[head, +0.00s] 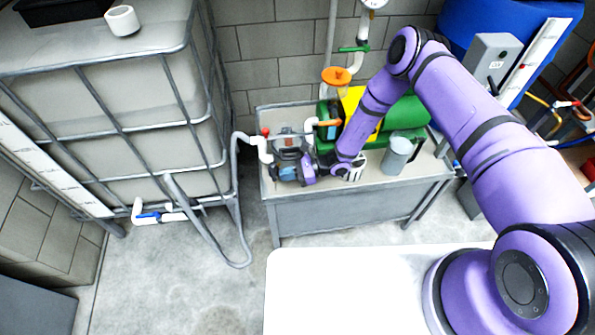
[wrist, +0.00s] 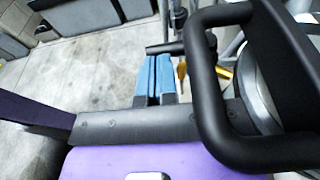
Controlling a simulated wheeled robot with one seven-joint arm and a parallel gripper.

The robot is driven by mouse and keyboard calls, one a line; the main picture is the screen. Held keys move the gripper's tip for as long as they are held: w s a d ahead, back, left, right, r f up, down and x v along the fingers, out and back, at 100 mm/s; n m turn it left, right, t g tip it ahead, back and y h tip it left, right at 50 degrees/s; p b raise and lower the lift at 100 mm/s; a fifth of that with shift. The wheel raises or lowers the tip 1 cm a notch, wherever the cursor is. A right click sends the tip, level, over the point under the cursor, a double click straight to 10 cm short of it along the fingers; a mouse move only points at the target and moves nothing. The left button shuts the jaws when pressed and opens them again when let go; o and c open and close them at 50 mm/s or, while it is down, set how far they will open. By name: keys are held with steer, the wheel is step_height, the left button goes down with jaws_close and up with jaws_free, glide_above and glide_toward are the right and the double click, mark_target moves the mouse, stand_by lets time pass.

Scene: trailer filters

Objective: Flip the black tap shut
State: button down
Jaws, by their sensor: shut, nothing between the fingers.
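A black lever (wrist: 166,48), which looks like the black tap, shows in the wrist view just beyond my fingertips, lying roughly crosswise to them. A brass-coloured piece (wrist: 182,69) is close to its right end. My gripper (wrist: 159,58) has two blue fingers pressed together with nothing between them. I cannot tell whether the tips touch the lever. In the head view my gripper (head: 283,174) is low at the left end of the grey bench, by a grey machine. The tap cannot be made out there.
The grey bench (head: 340,208) carries a green and yellow machine (head: 405,113) and a grey cup (head: 398,153). A caged tank (head: 140,100) and a bent pipe (head: 238,190) stand to the left. A black loop hides the right of the wrist view. Floor in front is clear.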

steer(key=shift+a+f, duration=0.1)
steer(key=shift+a, duration=0.3)
steer(key=shift+s+t, duration=0.1)
steer(key=shift+t, duration=0.2)
